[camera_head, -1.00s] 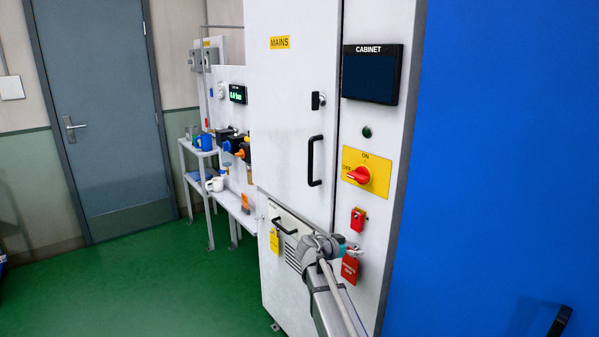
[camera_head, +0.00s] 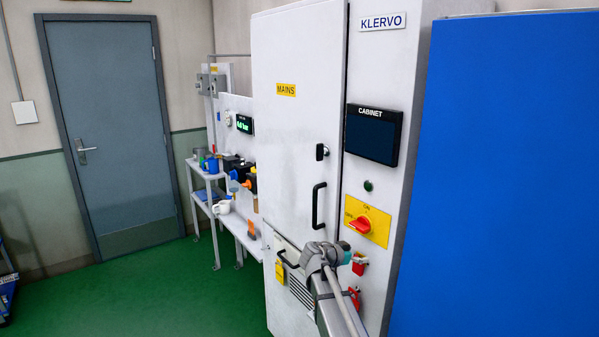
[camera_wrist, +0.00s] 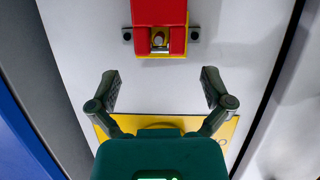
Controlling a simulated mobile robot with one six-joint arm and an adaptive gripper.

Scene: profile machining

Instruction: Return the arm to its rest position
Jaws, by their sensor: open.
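My gripper shows in the wrist view (camera_wrist: 161,85), with its two dark fingers spread apart and nothing between them. In the head view my arm reaches from the bottom edge up to the cabinet's (camera_head: 297,140) lower right part; its end hides part of the front there, and the fingers cannot be made out. In the wrist view a red block with a yellow edge (camera_wrist: 160,13) is fixed to the pale panel beyond the fingertips, apart from them. A yellow plate (camera_wrist: 232,128) lies partly behind the gripper.
The cabinet front carries a dark screen (camera_head: 372,135), a red rotary switch (camera_head: 361,225) on a yellow plate, a black door handle (camera_head: 318,206) and red items (camera_head: 359,264) near my arm. A blue panel (camera_head: 510,170) stands right. Green floor (camera_head: 130,285) is open at left.

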